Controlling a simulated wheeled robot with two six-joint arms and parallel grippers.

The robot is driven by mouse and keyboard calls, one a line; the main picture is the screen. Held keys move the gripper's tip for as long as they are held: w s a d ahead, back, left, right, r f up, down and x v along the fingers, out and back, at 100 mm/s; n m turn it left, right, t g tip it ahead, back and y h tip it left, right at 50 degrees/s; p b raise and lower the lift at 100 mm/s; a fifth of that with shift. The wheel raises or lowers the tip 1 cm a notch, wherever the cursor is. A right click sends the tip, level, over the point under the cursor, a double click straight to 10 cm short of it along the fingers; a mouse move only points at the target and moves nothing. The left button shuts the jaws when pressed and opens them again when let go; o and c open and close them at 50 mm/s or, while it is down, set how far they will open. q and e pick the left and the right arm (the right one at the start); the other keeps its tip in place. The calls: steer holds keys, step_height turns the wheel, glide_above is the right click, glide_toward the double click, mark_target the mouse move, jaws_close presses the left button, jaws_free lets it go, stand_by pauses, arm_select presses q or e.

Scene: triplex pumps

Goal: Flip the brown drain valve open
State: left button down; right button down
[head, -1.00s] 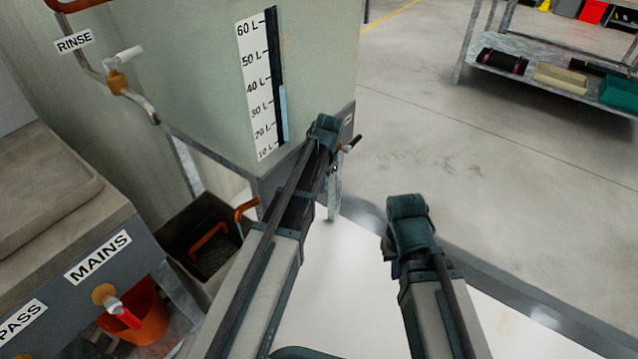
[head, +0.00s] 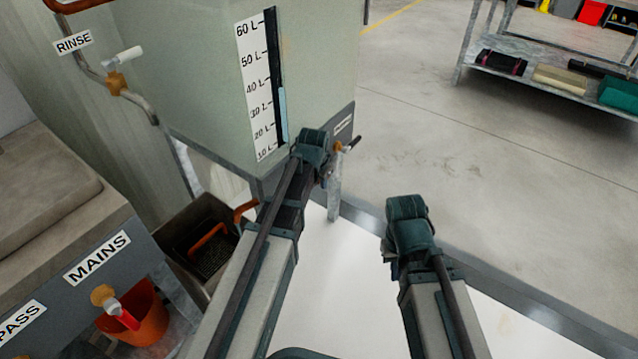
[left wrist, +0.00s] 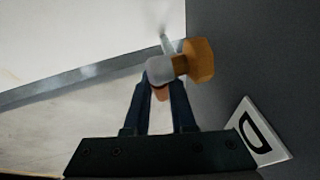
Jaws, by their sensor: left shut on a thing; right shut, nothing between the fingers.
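The drain valve shows in the left wrist view as an orange-brown hexagonal body (left wrist: 199,61) on the dark panel, with a pale grey rounded part (left wrist: 160,70) beside it. A small brown piece, the valve's handle (left wrist: 160,94), shows between the fingers of my left gripper (left wrist: 163,102), which is shut on it. Much of the handle is hidden. In the head view the valve's orange body (head: 338,147) shows just right of my left wrist, at the tank's lower corner. My right gripper (head: 392,255) is shut and empty, well away to the right.
The tank (head: 190,90) with its level scale (head: 258,85) stands behind my left arm. A shelf (head: 545,75) stands at the far right; the floor between is clear.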

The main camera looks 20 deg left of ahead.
arm_select(q)
steer(key=t+b, duration=0.1)
steer(key=t+h, duration=0.1)
steer(key=t, duration=0.1)
steer(key=shift+r+b, duration=0.4)
steer(key=shift+w+r+t+b, duration=0.1)
steer(key=shift+r+t+b, duration=0.25)
steer(key=shift+t, duration=0.25)
steer(key=shift+h, duration=0.3)
steer(key=c, duration=0.8)
jaws_free()
steer(key=shift+o, duration=0.2)
steer(key=shift+r, duration=0.1)
